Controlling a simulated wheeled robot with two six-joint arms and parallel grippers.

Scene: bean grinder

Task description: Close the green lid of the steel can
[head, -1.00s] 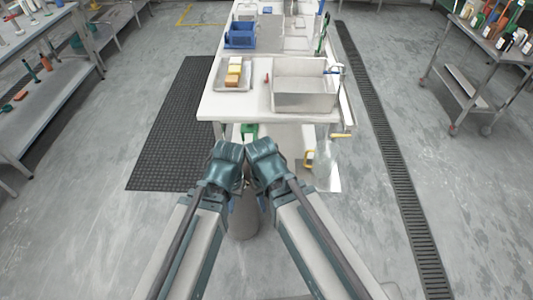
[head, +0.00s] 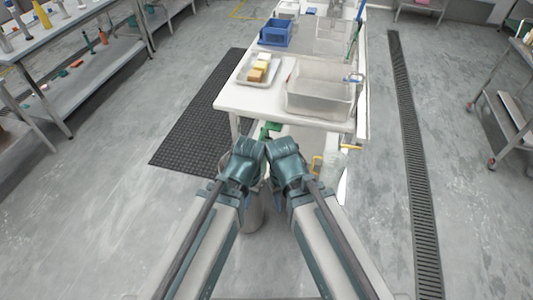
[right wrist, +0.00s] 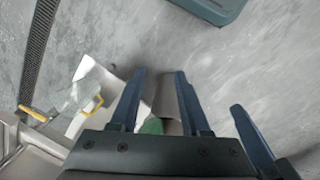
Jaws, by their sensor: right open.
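The steel can (head: 254,212) stands on the floor under my two wrists in the head view, its upper part hidden by them. A green part (head: 269,131), seemingly its lid, shows just beyond my wrists; its angle is hard to tell. Green also shows low between my fingers in the right wrist view (right wrist: 152,126). My right gripper (right wrist: 158,75) is open, with nothing clearly held. My left gripper (head: 245,165) is beside the right one above the can; its fingertips are mostly hidden in the head view.
A white table (head: 240,100) stands beyond, with a steel basin (head: 320,100), a tray (head: 246,76) of blocks and a blue bin (head: 276,33). A clear bottle (head: 334,163) is at its lower right. A black mat (head: 190,140) lies left.

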